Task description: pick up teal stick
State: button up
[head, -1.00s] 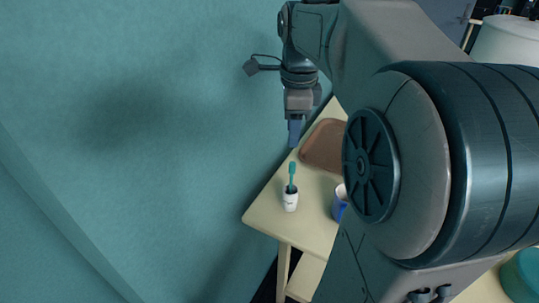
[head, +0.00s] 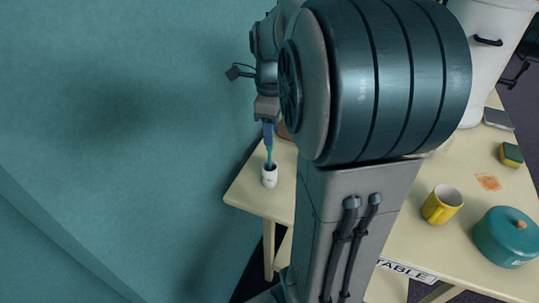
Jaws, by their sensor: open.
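The teal stick (head: 269,156) stands upright in a small white cup (head: 269,177) near the left corner of the cream table (head: 245,196). Only its upper part shows above the cup rim. My gripper (head: 268,140) is open, with its blue fingers pointing down at the top of the stick. The fingertips overlap the stick's top in the head view; I cannot tell whether the stick is between them or behind them.
A teal wall is close on the left. My arm hides much of the table and most of a brown tray (head: 284,131). To the right are a yellow mug (head: 442,204), a teal lidded pot (head: 505,237), a sponge (head: 511,155) and a white bin (head: 488,62).

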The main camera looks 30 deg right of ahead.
send_over(270, 162)
jog(key=f, duration=0.4)
jog(key=shift+w+f, duration=0.15)
jog(key=shift+w, duration=0.1)
grip_shut()
